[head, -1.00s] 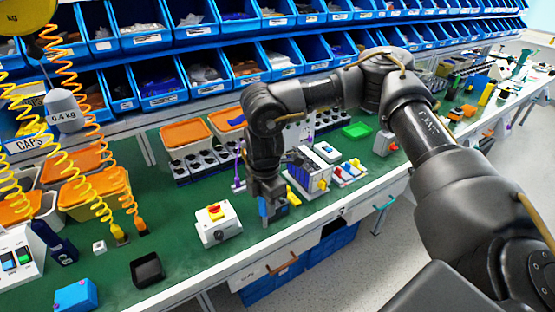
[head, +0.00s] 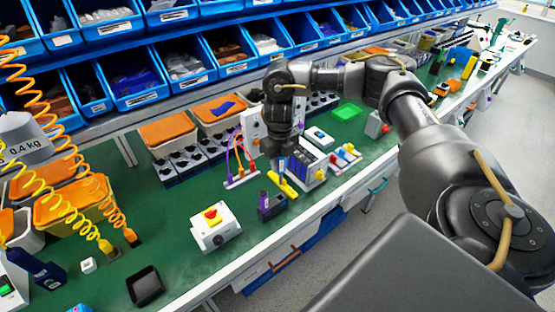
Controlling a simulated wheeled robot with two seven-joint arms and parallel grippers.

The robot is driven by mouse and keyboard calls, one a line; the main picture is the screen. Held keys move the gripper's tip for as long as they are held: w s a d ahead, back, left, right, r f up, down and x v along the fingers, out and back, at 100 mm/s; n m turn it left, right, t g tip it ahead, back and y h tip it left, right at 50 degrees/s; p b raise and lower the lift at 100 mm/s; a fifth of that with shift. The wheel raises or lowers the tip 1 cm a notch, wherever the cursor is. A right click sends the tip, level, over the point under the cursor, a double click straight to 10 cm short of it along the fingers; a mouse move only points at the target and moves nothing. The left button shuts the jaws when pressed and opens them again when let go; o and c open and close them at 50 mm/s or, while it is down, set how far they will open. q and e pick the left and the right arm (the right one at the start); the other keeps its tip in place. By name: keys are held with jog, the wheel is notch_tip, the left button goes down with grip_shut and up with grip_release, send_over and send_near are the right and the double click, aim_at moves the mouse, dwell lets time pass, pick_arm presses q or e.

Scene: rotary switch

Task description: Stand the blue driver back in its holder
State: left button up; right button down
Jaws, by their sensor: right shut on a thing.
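My right gripper (head: 281,163) is shut at the end of the arm reaching in from the right, above the bench. A small blue piece, apparently the blue driver (head: 281,166), shows at its fingertips; most of it is hidden. A small dark block (head: 271,208) with a purple upright part stands on the green bench in front of and below the gripper. It may be the holder, but I cannot tell for sure. The gripper is apart from this block. My left gripper is not in view.
A white switch box (head: 215,230) with a red-and-yellow knob stands left of the dark block. A yellow piece (head: 287,187) lies below the gripper, near a rack of modules (head: 308,163). A black tray (head: 146,286) sits front left. Green bench between is clear.

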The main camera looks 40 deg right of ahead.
jog(key=shift+a, duration=0.1)
jog(key=shift+r, duration=0.1)
jog(key=shift+p, duration=0.35)
jog(key=shift+f+b, duration=0.65)
jog(key=shift+f, duration=0.2)
notch_tip(320, 180, down, 4)
jog(key=b, duration=0.2)
jog(key=shift+f+b, duration=0.25)
jog(key=shift+b, duration=0.05)
jog(key=shift+p, duration=0.3)
jog(key=shift+f, duration=0.15)
jog(key=shift+f+b, duration=2.35)
jog(key=shift+f, duration=1)
